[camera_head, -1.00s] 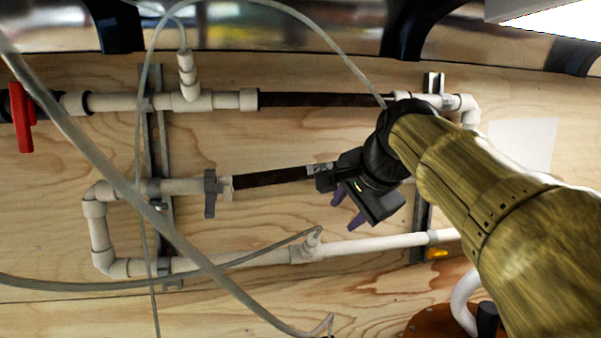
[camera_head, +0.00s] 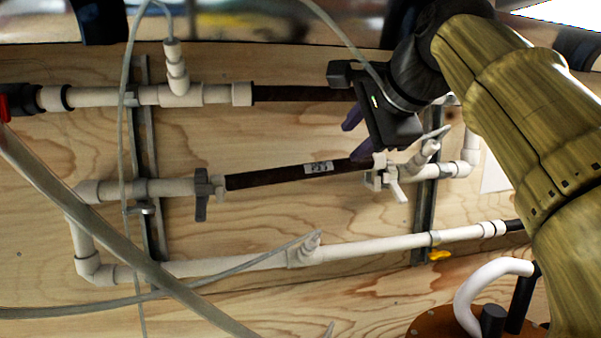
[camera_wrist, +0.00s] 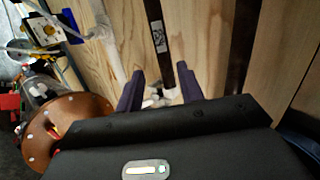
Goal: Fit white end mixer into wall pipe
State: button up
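A dark tube (camera_head: 290,173) with a pale label lies in the middle pipe row. Its left end meets a pale pipe (camera_head: 165,188) by a grey winged fitting (camera_head: 204,190). Its right end meets a white winged fitting (camera_head: 390,180). I cannot tell which part is the white end mixer. My gripper (camera_head: 356,137) is above the tube's right end, its purple fingers apart and empty. In the wrist view my gripper (camera_wrist: 161,70) is open, with the dark tube (camera_wrist: 158,38) and white fitting (camera_wrist: 164,94) showing between its fingers; contact is not clear.
Another dark tube (camera_head: 300,93) runs in the upper row. A long white pipe (camera_head: 380,243) runs below. Metal rails (camera_head: 147,160) cross the wooden wall. Loose clear hoses (camera_head: 130,262) hang across the left. A brown round flange (camera_head: 438,322) stands at lower right.

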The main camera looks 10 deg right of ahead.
aim_at(324, 166)
jog(key=p+x, duration=0.1)
jog(key=x, duration=0.8)
jog(key=shift+w+d, duration=0.1)
jog(key=shift+w, duration=0.05)
jog(key=shift+w+f, duration=0.1)
jog(key=shift+w, duration=0.05)
jog(key=shift+w+a+f, duration=0.1)
jog(key=shift+w+a, duration=0.05)
jog(key=shift+a, duration=0.15)
jog(key=p+x, duration=0.2)
jog(key=x, duration=0.2)
jog(key=shift+w+a+f, duration=0.15)
jog(key=shift+w, duration=0.1)
jog(key=shift+s, duration=0.1)
jog(key=shift+c, duration=0.5)
grip_shut()
